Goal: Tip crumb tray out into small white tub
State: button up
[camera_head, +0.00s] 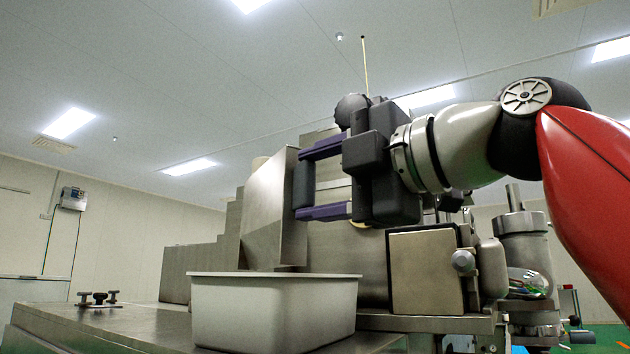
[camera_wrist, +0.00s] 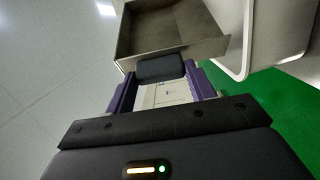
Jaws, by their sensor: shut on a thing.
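My gripper (camera_head: 303,184) is shut on the dark handle of the crumb tray; its purple fingers also show in the wrist view (camera_wrist: 162,82). The crumb tray (camera_head: 270,212) is a grey metal box, tipped steeply on its side in the head view, just above the white tub's back rim. In the wrist view the open tray (camera_wrist: 172,28) shows its bare-looking inside; no crumbs can be made out. The small white tub (camera_head: 275,312) stands upright on the metal top, below the tray. Its rim shows at the right of the wrist view (camera_wrist: 247,45). Its inside is hidden in the head view.
The metal machine (camera_head: 205,268) rises in steps behind the tub. A squarish metal box (camera_head: 425,272) stands right of the tub, under my gripper. Small dark knobs (camera_head: 98,298) sit on the metal top at left. Green floor (camera_wrist: 270,110) shows below.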

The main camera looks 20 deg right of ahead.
jog(key=shift+r+p, duration=0.85)
jog(key=shift+p, duration=0.2)
jog(key=shift+f+b, duration=0.75)
jog(key=shift+f, duration=0.2)
jog(key=shift+r, duration=0.15)
